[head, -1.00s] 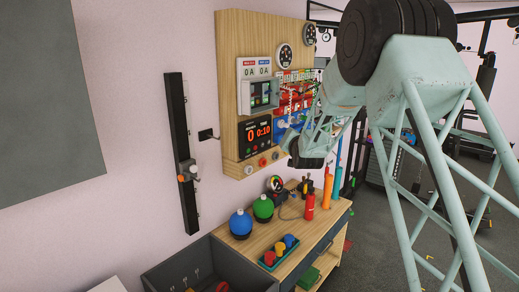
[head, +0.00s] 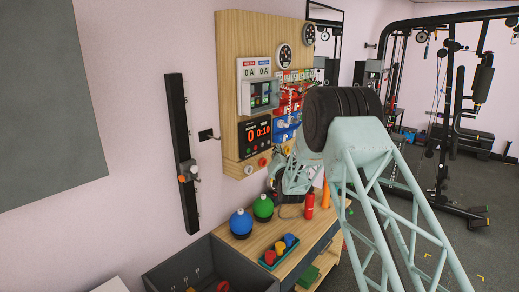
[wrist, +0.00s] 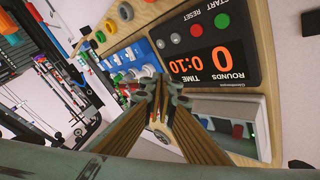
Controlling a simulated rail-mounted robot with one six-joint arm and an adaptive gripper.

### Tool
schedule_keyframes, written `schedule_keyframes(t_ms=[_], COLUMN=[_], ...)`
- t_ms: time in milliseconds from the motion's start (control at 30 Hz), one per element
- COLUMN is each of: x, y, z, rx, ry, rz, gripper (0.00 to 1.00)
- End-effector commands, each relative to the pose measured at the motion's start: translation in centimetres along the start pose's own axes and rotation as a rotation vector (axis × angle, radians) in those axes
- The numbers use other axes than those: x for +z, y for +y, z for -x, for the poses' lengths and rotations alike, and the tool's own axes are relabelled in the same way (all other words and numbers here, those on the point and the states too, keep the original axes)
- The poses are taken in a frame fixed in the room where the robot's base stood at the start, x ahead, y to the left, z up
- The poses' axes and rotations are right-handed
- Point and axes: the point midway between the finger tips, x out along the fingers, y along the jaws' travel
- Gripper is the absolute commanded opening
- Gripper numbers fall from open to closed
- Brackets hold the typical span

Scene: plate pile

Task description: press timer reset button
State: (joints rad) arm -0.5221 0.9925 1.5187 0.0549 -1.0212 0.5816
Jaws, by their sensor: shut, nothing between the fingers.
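The timer (head: 255,133) is a black box on the wooden board, reading 0 rounds and time 0:10 in orange digits. In the wrist view the timer (wrist: 215,62) appears upside down, with a green button (wrist: 222,20), a red button (wrist: 196,30) and a grey button (wrist: 176,39). The word START is printed by the green button and RESET by the red one. My gripper (wrist: 160,82) is shut and empty, its tips in front of the board to the left of the timer in this view. In the head view my arm hides its fingertips.
The wooden board (head: 229,60) also carries gauges, a white-framed panel (head: 263,93) and coloured knobs. Gym equipment stands at the right.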

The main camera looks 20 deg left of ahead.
Motion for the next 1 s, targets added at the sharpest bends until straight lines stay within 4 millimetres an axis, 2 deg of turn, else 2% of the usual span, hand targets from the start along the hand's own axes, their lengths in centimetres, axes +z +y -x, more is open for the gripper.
schedule_keyframes(t_ms=[200, 400, 1000], x=[2.7, 4.0, 4.3], y=[-0.4, -0.6, -0.7], z=[-0.5, -0.6, -0.7], rx=[-0.033, -0.050, -0.054], ry=[0.024, 0.037, 0.041], rz=[-0.019, -0.029, -0.032], gripper=[0.00, 0.00, 0.00])
